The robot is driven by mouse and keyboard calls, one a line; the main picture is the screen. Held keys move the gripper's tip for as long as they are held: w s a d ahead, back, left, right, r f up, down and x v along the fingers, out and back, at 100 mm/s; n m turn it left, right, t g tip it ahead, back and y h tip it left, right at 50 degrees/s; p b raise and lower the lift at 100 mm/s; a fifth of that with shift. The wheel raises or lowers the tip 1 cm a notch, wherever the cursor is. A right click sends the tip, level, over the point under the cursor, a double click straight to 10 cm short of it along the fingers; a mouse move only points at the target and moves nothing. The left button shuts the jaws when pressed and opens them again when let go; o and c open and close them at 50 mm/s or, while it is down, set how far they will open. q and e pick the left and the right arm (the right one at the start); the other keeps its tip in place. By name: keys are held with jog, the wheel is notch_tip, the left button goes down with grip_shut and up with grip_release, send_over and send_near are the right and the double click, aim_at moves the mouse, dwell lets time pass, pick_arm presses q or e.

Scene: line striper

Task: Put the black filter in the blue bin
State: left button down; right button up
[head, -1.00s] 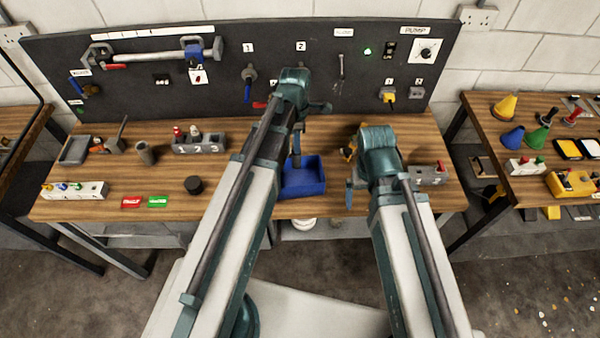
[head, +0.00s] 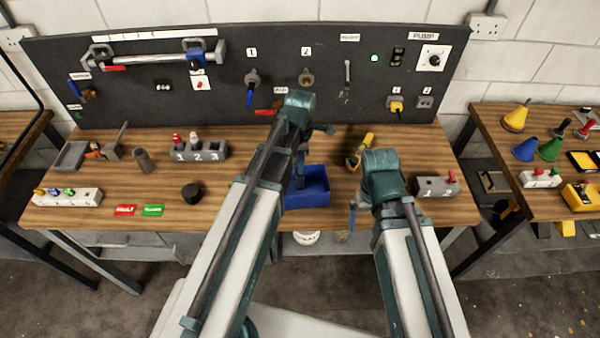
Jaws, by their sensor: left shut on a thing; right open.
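The blue bin (head: 318,200) stands open on the bench at the middle, partly hidden by my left arm. My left gripper (head: 299,178) points down at the bin in the picture. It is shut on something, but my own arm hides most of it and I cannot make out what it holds. A short black round piece (head: 191,191) lies on the bench left of the bin; I cannot tell whether it is the black filter. My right gripper (head: 352,215) is open and empty near the bench's front edge, right of the bin.
A yellow-handled tool (head: 361,150) lies right of the bin. A grey numbered block (head: 437,188) stands further right. A dark panel (head: 225,90) closes the back.

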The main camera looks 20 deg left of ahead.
aim_at(300, 177)
pick_arm(q)
jog(key=shift+f+b, duration=1.45)
jog(key=shift+f, duration=0.3)
jog(key=shift+f, duration=0.1)
jog(key=c, duration=0.8)
grip_release()
jog(key=shift+o, duration=0.2)
